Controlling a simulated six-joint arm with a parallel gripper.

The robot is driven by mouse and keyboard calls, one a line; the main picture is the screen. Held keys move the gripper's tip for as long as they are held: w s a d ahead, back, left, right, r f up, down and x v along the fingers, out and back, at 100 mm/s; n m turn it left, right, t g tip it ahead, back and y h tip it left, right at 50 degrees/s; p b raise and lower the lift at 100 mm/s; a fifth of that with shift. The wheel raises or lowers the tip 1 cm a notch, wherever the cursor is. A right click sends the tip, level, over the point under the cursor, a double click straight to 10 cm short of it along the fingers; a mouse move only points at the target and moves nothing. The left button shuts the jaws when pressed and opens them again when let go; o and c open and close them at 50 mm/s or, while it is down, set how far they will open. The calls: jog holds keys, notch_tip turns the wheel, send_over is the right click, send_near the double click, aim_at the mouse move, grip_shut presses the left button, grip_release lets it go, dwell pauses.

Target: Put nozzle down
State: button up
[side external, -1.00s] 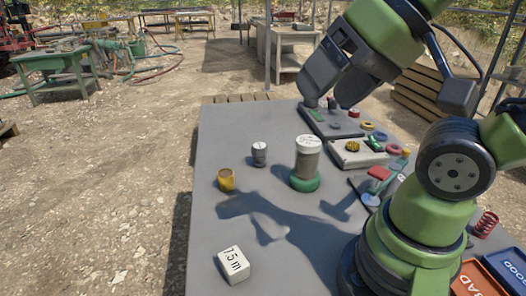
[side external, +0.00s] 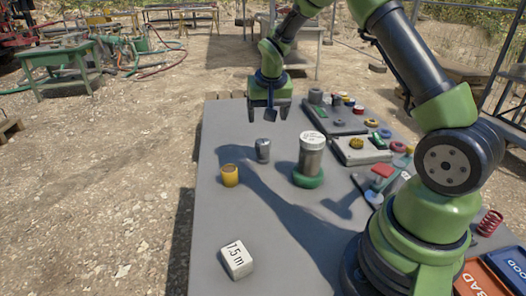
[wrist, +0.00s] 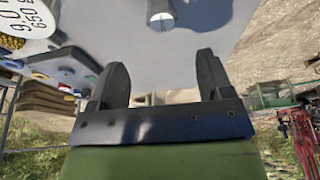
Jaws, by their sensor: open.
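A small grey metal cylinder (side external: 263,150), which may be the nozzle, stands upright on the grey table (side external: 215,262). It also shows at the top of the wrist view (wrist: 161,14), beyond my fingertips. My gripper (side external: 268,114) is above the far part of the table, behind and higher than this cylinder. The wrist view shows my two fingers (wrist: 161,62) spread apart with nothing between them.
A tall metal jar (side external: 311,157) with a white lid stands in a green ring (side external: 308,180). Trays with small parts (side external: 361,151) line the right side.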

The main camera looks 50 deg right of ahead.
aim_at(263, 141)
jog(key=x, duration=0.6)
jog(key=shift+d, duration=0.15)
jog(key=shift+w+x, duration=0.1)
jog(key=shift+x, duration=1.25)
jog(key=shift+w+x, duration=0.15)
jog(key=shift+x, duration=1.2)
jog(key=shift+r, duration=0.1)
jog(key=c, duration=1.1)
